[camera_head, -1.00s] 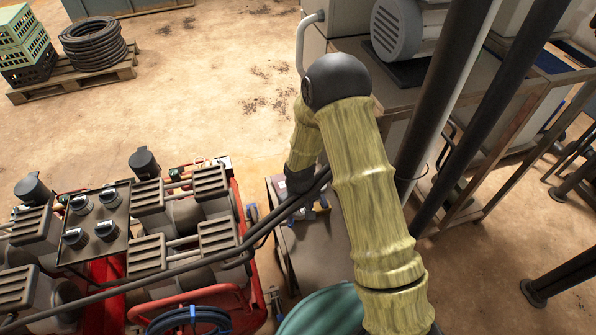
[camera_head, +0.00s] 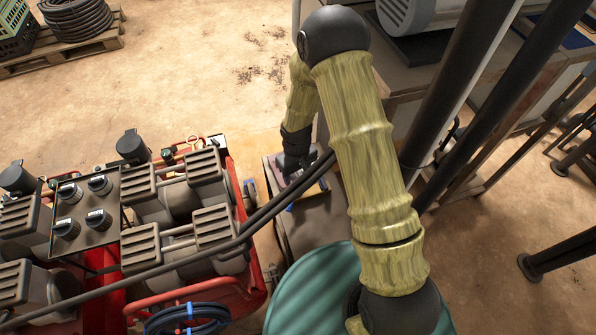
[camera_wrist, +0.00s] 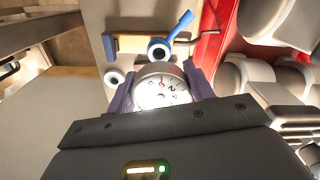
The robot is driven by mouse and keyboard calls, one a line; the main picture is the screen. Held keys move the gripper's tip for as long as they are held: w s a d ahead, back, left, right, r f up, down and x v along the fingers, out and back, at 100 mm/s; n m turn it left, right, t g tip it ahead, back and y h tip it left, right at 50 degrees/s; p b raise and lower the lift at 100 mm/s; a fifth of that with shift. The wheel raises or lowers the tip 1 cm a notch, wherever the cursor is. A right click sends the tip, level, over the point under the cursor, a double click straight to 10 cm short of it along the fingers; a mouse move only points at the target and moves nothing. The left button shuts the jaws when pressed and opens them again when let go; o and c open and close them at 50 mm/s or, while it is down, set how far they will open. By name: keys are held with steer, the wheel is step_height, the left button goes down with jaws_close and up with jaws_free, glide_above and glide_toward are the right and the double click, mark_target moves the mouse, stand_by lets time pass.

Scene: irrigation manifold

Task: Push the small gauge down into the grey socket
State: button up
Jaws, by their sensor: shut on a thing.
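In the head view my gripper (camera_head: 292,172) is over the grey bench top (camera_head: 317,218), partly hidden by my arm and dark hoses. I cannot pick out the gauge in that view. The grey socket cannot be made out in either view, and the gauge's lower end is hidden.
Red-framed machinery (camera_head: 180,215) stands left of the bench, a green drum (camera_head: 312,290) in front. Dark posts (camera_head: 455,90) rise at right.

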mark_target(297, 186)
steer(key=shift+w+d+f+b, duration=0.1)
steer(key=shift+w+f+b, duration=0.05)
steer(key=shift+f+b, duration=1.35)
steer(key=shift+f, duration=0.4)
steer(key=shift+f+b, duration=1.35)
steer(key=shift+f, duration=0.95)
stand_by(2.2)
steer(key=o, duration=1.4)
steer(key=shift+r, duration=0.15)
